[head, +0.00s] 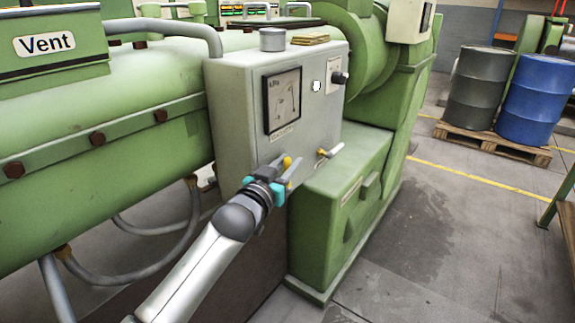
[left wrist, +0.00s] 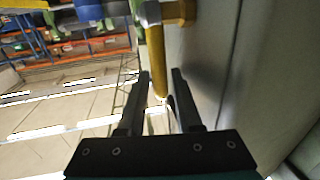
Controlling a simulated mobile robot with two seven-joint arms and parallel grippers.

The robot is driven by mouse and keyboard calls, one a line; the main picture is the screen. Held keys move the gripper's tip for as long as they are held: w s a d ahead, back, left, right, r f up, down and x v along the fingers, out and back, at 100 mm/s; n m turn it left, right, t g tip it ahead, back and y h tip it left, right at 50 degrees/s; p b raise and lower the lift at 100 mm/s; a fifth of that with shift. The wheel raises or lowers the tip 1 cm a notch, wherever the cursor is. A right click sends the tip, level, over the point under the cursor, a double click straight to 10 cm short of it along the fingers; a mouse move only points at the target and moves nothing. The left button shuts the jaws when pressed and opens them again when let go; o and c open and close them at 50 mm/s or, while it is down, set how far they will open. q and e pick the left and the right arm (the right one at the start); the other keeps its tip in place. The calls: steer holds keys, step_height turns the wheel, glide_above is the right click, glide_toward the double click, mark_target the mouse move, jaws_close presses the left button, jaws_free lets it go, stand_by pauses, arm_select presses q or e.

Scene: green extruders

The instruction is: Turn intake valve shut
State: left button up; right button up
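A grey control box (head: 235,125) on the green machine has two small yellow-handled valves low on its front. One valve's yellow handle (head: 288,161) is beside my left gripper (head: 284,178), which partly hides that valve. The other valve (head: 330,151) sits farther right, clear of the gripper. No label shows which is the intake valve. In the left wrist view, a yellow handle (left wrist: 156,62) hangs from a metal fitting and reaches between the fingertips of my left gripper (left wrist: 160,85). The fingers are apart, with a gap beside the handle. My right gripper is not seen.
The box also carries a gauge (head: 283,100) and a black knob (head: 340,78). A green block (head: 335,215) stands right below the valves. Hoses (head: 150,268) hang at left. Drums (head: 534,87) stand on a pallet at the back right. The floor to the right is clear.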

arm_select(q)
jaws_close()
stand_by(1.4)
